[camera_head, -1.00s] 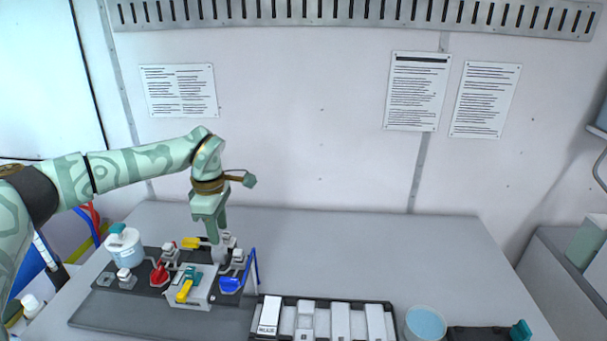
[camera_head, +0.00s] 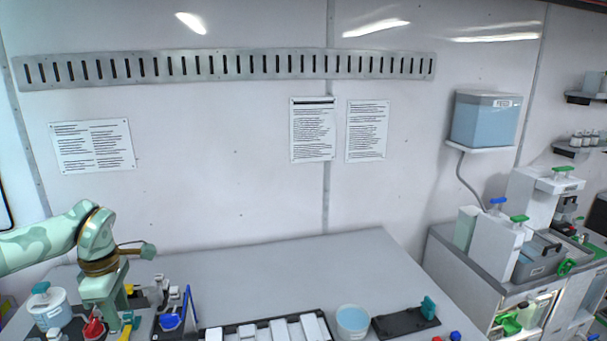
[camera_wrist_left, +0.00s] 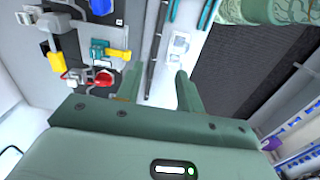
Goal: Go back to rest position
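My left gripper (camera_head: 110,308) hangs at the lower left of the head view, in front of or over the foam proportioner assembly, and covers part of it. In the left wrist view its two fingers (camera_wrist_left: 158,82) stand apart with nothing between them. The proportioner's red handle (camera_head: 95,328), blue handle (camera_head: 170,321) and a yellow handle (camera_head: 127,330) show around it. In the wrist view the red handle (camera_wrist_left: 79,78) and a yellow handle (camera_wrist_left: 55,64) lie left of the fingers. My right gripper is in neither view.
A jar with a teal cap (camera_head: 47,306) stands left of the gripper. A black tray of white blocks (camera_head: 250,332), a blue-filled cup (camera_head: 352,320) and a black device with a teal knob (camera_head: 410,320) line the near edge. The back of the table (camera_head: 300,265) is clear.

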